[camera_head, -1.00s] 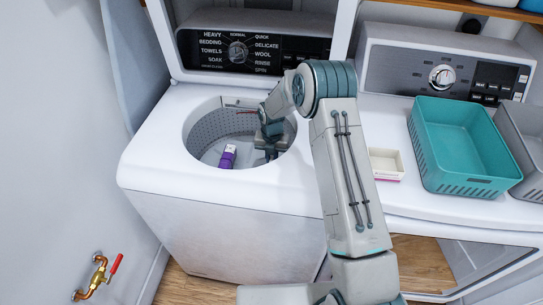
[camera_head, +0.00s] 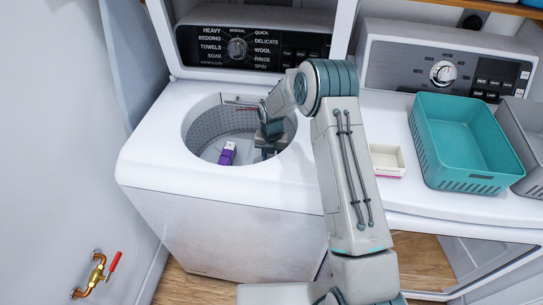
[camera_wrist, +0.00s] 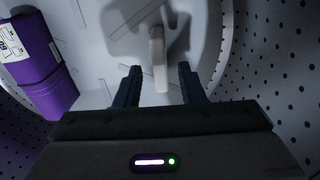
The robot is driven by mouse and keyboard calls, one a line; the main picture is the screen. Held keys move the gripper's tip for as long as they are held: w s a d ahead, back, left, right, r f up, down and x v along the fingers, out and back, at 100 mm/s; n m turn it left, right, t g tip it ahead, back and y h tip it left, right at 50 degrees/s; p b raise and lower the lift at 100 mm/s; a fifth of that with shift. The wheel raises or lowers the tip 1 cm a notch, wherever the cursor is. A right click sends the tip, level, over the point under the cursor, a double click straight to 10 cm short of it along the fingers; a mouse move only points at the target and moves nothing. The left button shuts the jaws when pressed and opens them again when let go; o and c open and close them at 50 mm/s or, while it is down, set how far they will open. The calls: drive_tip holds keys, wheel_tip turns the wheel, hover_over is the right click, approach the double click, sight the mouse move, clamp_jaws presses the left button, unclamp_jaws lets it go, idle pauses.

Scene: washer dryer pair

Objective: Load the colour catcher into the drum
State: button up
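My gripper (camera_wrist: 160,75) is inside the open washer drum (camera_head: 205,130), pointing down at the drum floor. Its two dark fingers are apart in the wrist view. A narrow pale piece (camera_wrist: 158,62) shows between the fingers, with a gap on each side, and casts a shadow on the floor. It may be the colour catcher, but I cannot tell for sure. A purple item with a white label (camera_head: 227,153) lies in the drum left of my gripper; it also shows in the wrist view (camera_wrist: 45,75).
A small open white box (camera_head: 386,160) stands on the dryer top, right of my arm. A teal basket (camera_head: 462,185) and a grey basket (camera_head: 520,130) are farther right. The drum's rim and perforated wall surround my gripper. The washer's raised lid is behind.

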drive_tip(key=shift+r+p, duration=0.55)
drive_tip(key=shift+r, duration=0.05)
drive_tip(key=s+d+r+m+b, duration=0.1)
drive_tip(key=s+d+r+m, duration=0.2)
drive_tip(key=r, duration=0.8)
drive_tip(key=s+d+r+m, duration=0.1)
drive_tip(key=s+r+m, duration=0.3)
drive_tip(key=r, duration=0.6)
drive_tip(key=s+d+r+m+t, duration=0.1)
drive_tip(key=s+d+r+m, duration=0.1)
drive_tip(key=s+m, duration=0.7)
drive_tip(key=s+d+r+m+t, duration=0.1)
drive_tip(key=s+d+r+m, duration=0.2)
drive_tip(key=s+m, duration=0.5)
drive_tip(key=s+d+r+m+t, duration=0.1)
drive_tip(key=s+d+r+m, duration=0.2)
drive_tip(key=s+m, duration=0.6)
drive_tip(key=shift+s+d+m, duration=0.35)
drive_tip(key=shift+m, duration=0.05)
